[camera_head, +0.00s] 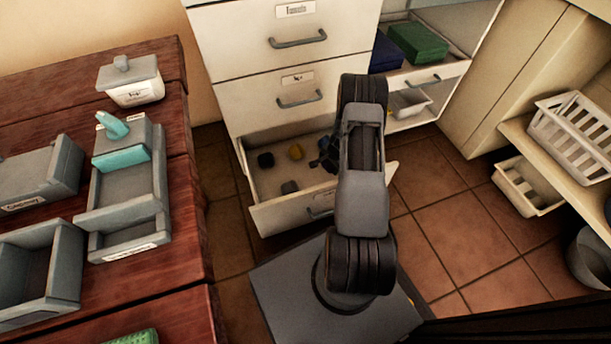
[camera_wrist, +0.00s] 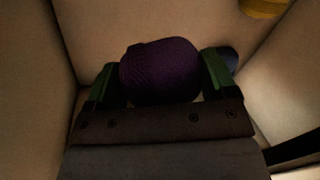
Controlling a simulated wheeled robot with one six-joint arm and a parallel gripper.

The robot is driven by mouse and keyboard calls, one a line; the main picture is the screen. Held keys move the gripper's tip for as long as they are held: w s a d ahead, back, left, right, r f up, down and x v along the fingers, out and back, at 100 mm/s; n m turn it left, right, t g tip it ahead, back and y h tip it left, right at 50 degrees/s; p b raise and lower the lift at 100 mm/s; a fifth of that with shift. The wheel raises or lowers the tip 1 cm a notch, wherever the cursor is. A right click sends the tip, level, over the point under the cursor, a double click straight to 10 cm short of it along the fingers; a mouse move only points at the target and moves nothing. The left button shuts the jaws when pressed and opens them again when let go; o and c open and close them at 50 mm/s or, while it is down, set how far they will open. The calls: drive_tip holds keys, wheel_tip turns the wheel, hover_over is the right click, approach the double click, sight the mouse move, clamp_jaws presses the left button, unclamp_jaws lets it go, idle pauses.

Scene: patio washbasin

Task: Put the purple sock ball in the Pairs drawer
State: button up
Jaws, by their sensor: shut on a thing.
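The purple sock ball (camera_wrist: 160,72) sits between the two green fingers of my gripper (camera_wrist: 163,80) in the wrist view, and the gripper is shut on it. In the head view my gripper (camera_head: 328,152) is partly hidden by my arm, over the open bottom drawer (camera_head: 270,217) of the white cabinet. The drawer's pale floor and walls surround the ball in the wrist view. I cannot tell whether the ball touches the floor. The open drawer's label is hidden or unreadable here.
Two shut drawers are above. A shelf with a green box (camera_head: 417,43) is at right. A wooden table (camera_head: 190,225) stands at left.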

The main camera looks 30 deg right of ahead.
sight(327, 180)
drive_tip(key=shift+d+f, duration=0.15)
drive_tip(key=shift+f, duration=0.55)
drive_tip(key=shift+s+d+b+x, duration=0.1)
drive_tip(key=shift+s+b+x, duration=0.2)
drive_tip(key=shift+b+x, duration=0.95)
drive_tip(key=shift+s+d+b+x, duration=0.1)
drive_tip(key=shift+s+b+x, duration=0.3)
drive_tip(key=shift+x, duration=1.45)
drive_tip(key=shift+s+d+b+x, duration=0.15)
drive_tip(key=shift+b+x, duration=0.85)
drive_tip(key=shift+x, duration=0.55)
drive_tip(key=shift+a+f, duration=0.15)
drive_tip(key=shift+f, duration=0.15)
drive_tip(key=o, duration=0.8)
drive_tip(key=shift+o, duration=0.2)
